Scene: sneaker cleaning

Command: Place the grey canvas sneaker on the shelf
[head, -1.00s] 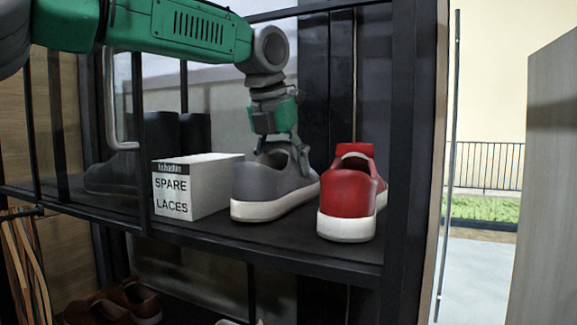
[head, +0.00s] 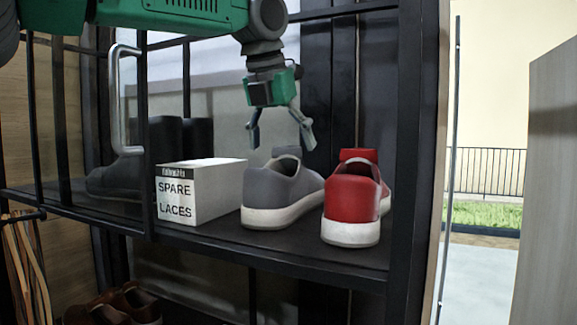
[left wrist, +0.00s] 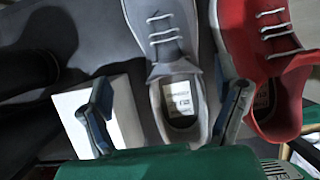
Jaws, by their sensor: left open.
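The grey canvas sneaker (head: 279,193) stands upright on the dark shelf (head: 300,249), between a white box and a red sneaker. My left gripper (head: 281,143) is open and empty, a little above the grey sneaker's collar and apart from it. In the left wrist view the grey sneaker (left wrist: 163,45) lies between and beyond the open fingers of my left gripper (left wrist: 168,108), with its opening and insole label showing. My right gripper is not in view.
The red sneaker (head: 352,200) stands close at the right of the grey one. The white "SPARE LACES" box (head: 210,190) is close at its left. Dark boots (head: 113,176) stand behind the glass at left. Brown shoes (head: 127,302) sit below. A black post (head: 408,150) bounds the shelf at right.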

